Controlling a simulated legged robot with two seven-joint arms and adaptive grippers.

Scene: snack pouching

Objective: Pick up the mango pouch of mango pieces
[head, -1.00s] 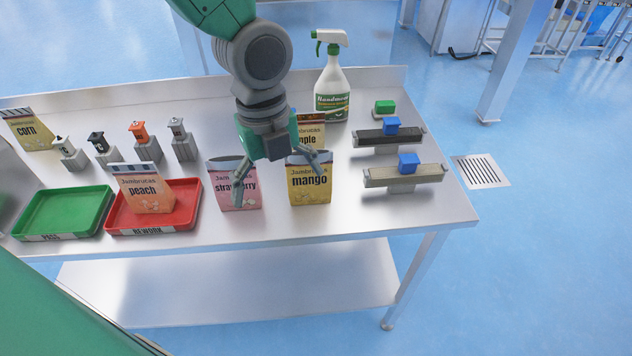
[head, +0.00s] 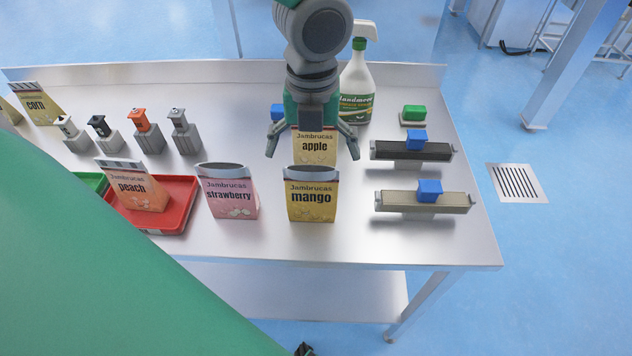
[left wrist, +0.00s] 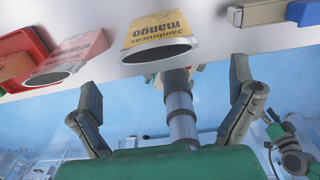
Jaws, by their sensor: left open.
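The mango pouch (head: 312,200) is yellow, open-topped and upright near the front of the steel table, right of the pink strawberry pouch (head: 230,196). My left gripper (head: 312,150) is open and empty, its fingers spread in front of the apple pouch (head: 316,146) and above and behind the mango pouch in the head view. In the left wrist view the mango pouch (left wrist: 158,32) appears upside down beyond the spread fingers of my left gripper (left wrist: 168,105), apart from them. The pouch's contents are not visible. My right gripper cannot be made out for certain.
A peach pouch (head: 140,188) stands in a red tray (head: 180,208) at left. Two bar sealers, one dark (head: 392,151) and one tan (head: 395,202), lie at right. A spray bottle (head: 357,90) stands behind. The table's front edge is clear.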

